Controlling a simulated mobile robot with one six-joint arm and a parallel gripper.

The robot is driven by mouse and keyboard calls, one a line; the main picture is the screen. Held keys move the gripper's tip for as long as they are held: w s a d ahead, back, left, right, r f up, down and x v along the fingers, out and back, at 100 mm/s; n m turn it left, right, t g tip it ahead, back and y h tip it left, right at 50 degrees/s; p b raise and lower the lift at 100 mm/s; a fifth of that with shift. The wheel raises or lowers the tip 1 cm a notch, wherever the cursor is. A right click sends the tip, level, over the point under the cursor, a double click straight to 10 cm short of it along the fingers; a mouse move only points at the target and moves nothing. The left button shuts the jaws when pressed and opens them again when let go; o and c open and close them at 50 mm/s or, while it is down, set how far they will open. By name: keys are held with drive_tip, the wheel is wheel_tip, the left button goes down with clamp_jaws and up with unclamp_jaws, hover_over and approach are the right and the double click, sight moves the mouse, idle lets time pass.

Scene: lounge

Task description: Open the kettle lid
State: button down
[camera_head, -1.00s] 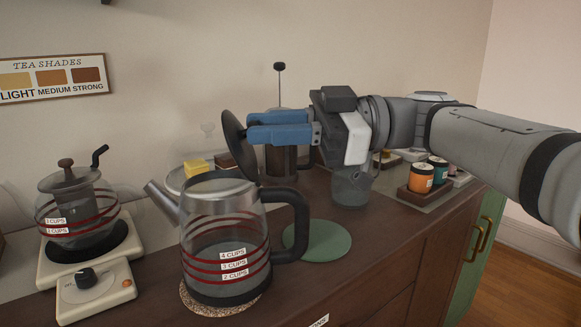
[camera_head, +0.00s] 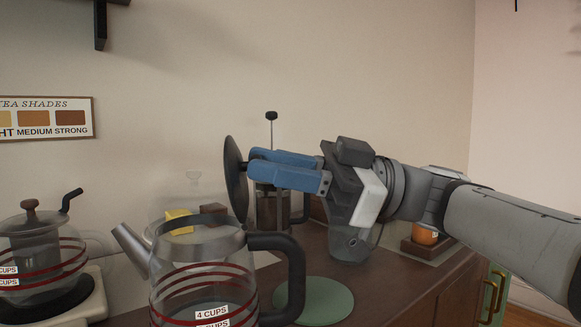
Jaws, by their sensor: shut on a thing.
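The glass kettle (camera_head: 201,287) has a metal rim, a spout at its left and a dark handle (camera_head: 294,270) at its right, with red bands and cup labels. Its base is cut off by the lower edge. The round dark kettle lid (camera_head: 235,182) stands nearly upright at the rear right of the kettle's rim, so the mouth shows open. My gripper (camera_head: 250,166), with blue fingers, comes from the right and is shut at the lid's knob, which is mostly hidden between the fingertips.
A teapot (camera_head: 40,255) stands on a cream warmer at the left. A green round mat (camera_head: 314,301) lies right of the kettle. A plunger pot (camera_head: 271,205) and a glass dome (camera_head: 185,205) stand behind. An orange jar (camera_head: 425,236) is at the right.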

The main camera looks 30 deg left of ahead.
drive_tip(key=c, duration=1.3)
unclamp_jaws()
drive_tip(key=shift+s, duration=0.15)
drive_tip(key=p+v, duration=0.1)
drive_tip(key=v, duration=0.6)
drive_tip(key=shift+w+d+p, duration=0.25)
drive_tip(key=shift+w+p, duration=0.05)
drive_tip(key=shift+p, duration=0.05)
drive_tip(key=shift+f, duration=0.1)
